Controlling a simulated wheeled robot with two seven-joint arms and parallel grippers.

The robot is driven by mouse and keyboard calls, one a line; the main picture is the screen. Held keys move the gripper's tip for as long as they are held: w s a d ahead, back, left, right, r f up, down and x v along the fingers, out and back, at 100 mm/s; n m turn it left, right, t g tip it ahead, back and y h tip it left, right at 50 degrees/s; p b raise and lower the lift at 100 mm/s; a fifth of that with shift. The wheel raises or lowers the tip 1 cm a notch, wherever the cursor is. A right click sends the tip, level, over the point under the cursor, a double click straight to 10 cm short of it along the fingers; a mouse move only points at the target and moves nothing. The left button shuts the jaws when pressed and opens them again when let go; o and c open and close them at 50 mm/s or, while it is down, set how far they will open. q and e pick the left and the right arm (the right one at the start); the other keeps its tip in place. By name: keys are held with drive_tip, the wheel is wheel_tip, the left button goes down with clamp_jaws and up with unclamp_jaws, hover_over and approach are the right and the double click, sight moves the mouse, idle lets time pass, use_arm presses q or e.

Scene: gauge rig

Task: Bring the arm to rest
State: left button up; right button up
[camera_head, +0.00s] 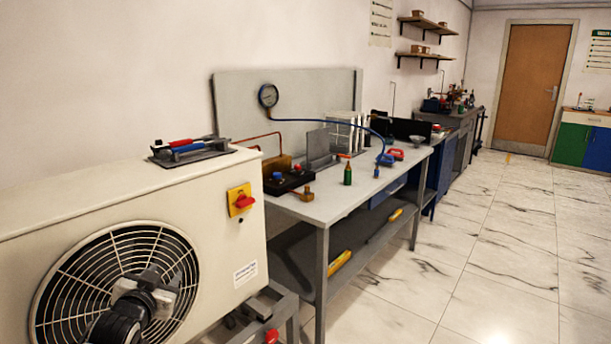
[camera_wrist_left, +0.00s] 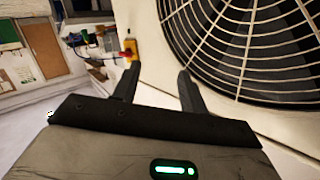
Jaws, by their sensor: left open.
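My left gripper (camera_head: 152,278) is in front of the fan grille (camera_head: 75,265) of a cream outdoor unit at the lower left of the head view. Its arm hides the lower middle of the fan. In the left wrist view the two dark fingers (camera_wrist_left: 158,72) stand apart with nothing between them. The fan grille (camera_wrist_left: 240,40) fills the upper right there, beyond the fingers. I cannot tell the exact gap between fingers and unit. My right gripper is in neither view.
A red and yellow switch (camera_head: 241,201) is on the unit's front. Tools with red and blue handles (camera_head: 184,147) lie on top. A grey workbench (camera_head: 335,200) with a gauge (camera_head: 268,95) stands behind to the right. The tiled floor (camera_head: 500,240) at right is clear.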

use_arm(q)
drive_tip(key=s+d+f+g+h, duration=0.1)
drive_tip(key=s+d+f+g, duration=0.1)
drive_tip(key=s+d+f, duration=0.45)
drive_tip(key=s+d+f+g+h, duration=0.1)
drive_tip(key=s+d+f, duration=0.2)
drive_tip(key=s+f, duration=0.6)
drive_tip(key=s+d+f+g+h, duration=0.1)
drive_tip(key=s+d, duration=0.2)
drive_tip(key=s, duration=0.6)
drive_tip(key=s+d+f+g, duration=0.1)
drive_tip(key=s+d, duration=0.2)
drive_tip(key=s, duration=0.6)
drive_tip(key=shift+f+g+h, duration=0.3)
drive_tip(key=shift+f+h, duration=0.05)
drive_tip(key=shift+h, duration=0.05)
drive_tip(key=shift+d, duration=0.1)
drive_tip(key=shift+c, duration=0.7)
